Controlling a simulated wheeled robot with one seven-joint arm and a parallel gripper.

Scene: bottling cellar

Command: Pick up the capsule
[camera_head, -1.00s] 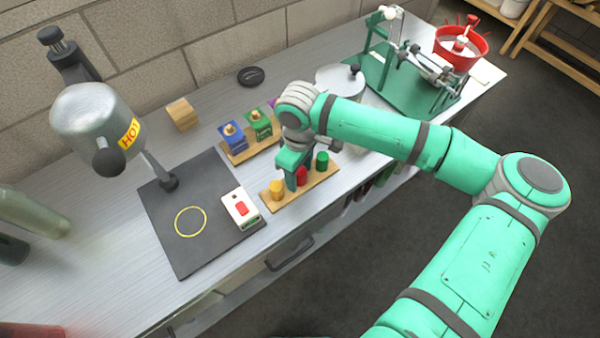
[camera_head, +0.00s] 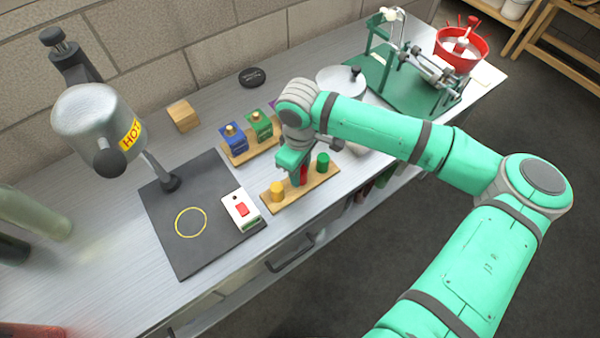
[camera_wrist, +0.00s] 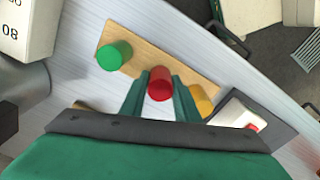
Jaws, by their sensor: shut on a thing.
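A wooden strip (camera_head: 325,180) at the worktop's front edge holds small coloured capsules. A yellow capsule (camera_head: 277,191) stands at its left end and a green capsule (camera_head: 322,162) at its right. The red capsule (camera_head: 304,175) is between them, partly hidden by my gripper (camera_head: 297,176). In the wrist view, my gripper (camera_wrist: 159,92) has its two green fingers on either side of the red capsule (camera_wrist: 160,80), shut on it. The green capsule (camera_wrist: 114,55) and yellow capsule (camera_wrist: 200,102) stand clear of the fingers. I cannot tell whether the red capsule touches the strip.
Blue (camera_head: 234,140) and green (camera_head: 260,126) bottle-like blocks stand on another strip behind. A heater marked HOT (camera_head: 95,120) hangs over a dark mat (camera_head: 180,250), with a red-switch box (camera_head: 241,209) beside it. A green bottling stand (camera_head: 405,80) and red bowl (camera_head: 465,50) are at back right.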

